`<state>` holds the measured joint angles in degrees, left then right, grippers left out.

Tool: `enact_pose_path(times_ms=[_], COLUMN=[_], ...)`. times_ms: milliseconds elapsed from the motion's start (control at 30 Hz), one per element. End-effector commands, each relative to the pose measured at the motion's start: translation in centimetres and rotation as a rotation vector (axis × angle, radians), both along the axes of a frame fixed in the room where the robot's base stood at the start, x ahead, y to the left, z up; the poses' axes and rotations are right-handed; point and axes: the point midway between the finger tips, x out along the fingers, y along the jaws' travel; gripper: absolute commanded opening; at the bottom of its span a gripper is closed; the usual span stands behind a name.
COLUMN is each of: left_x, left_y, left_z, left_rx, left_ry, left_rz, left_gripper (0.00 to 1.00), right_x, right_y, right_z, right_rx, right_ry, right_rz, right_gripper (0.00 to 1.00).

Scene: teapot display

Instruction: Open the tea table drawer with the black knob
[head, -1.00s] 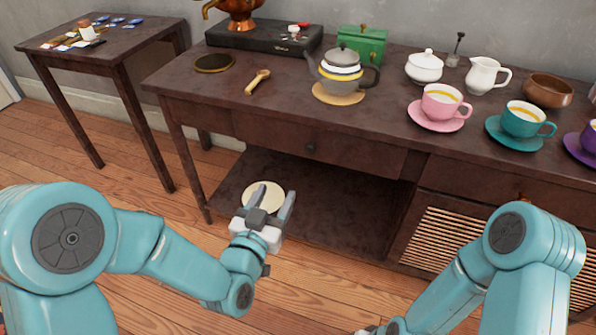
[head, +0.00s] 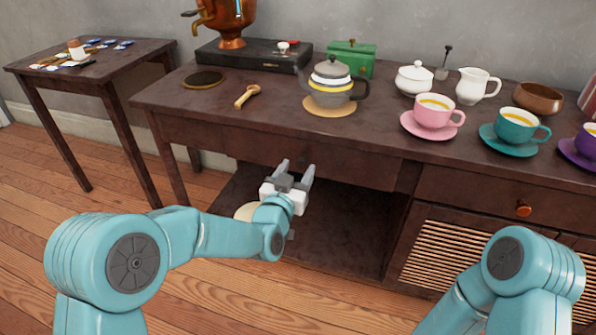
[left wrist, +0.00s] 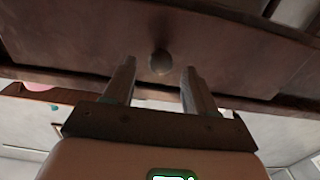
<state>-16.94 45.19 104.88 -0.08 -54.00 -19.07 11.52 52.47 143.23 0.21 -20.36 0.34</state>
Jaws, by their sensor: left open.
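The dark wooden tea table (head: 215,110) has a wide drawer (head: 350,167) under its top, and the drawer is shut. Its round dark knob (left wrist: 161,62) shows in the left wrist view, just ahead of and between the fingertips. In the head view I cannot make the knob out clearly near the fingers. My left gripper (head: 297,167) is open and empty in front of the drawer; its fingers also show in the left wrist view (left wrist: 158,72). I see no contact with the knob. My right arm shows at the lower right, but its gripper is out of view.
An orange-brown knob (head: 523,208) sits on another drawer at right. A teapot (head: 332,85), pink cup (head: 433,112), teal cup (head: 515,126) and wooden scoop (head: 247,96) stand on the tabletop. An open shelf lies below the drawer, with a pale round thing (head: 245,212) partly hidden by my arm.

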Motion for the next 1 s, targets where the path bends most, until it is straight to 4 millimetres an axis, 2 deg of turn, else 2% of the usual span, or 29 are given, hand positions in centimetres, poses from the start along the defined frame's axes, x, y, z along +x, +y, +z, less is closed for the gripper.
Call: enact_pose_path(times_ms=[133,433,467,600,633,1000], left_x=[1.02,1.24,1.23,1.22,1.22,1.13], left_y=[-0.34,-0.42,-0.41,-0.41,-0.41,-0.92], left_z=[-0.02,0.02,0.02,0.03,0.03,-0.01], left_rx=[0.000,0.000,0.000,0.000,0.000,0.000], left_ry=[-0.001,0.001,0.000,0.000,0.000,0.001], left_rz=[0.000,0.000,0.000,0.000,0.000,-0.001], left_gripper=[0.56,0.56,0.50,0.04,0.00,0.00], right_x=[0.05,0.06,0.06,0.06,0.06,0.06], right_y=[-0.06,-0.06,-0.06,-0.06,-0.06,-0.06], right_z=[-0.21,-0.19,-0.19,-0.19,-0.19,-0.23], right_rx=[0.000,0.000,0.000,0.000,0.000,0.000], right_ry=[-0.001,-0.001,-0.001,-0.001,-0.001,-0.001], right_rz=[-0.003,-0.003,-0.003,-0.003,-0.003,-0.003], right_gripper=[0.43,0.43,0.43,0.43,0.43,0.43])
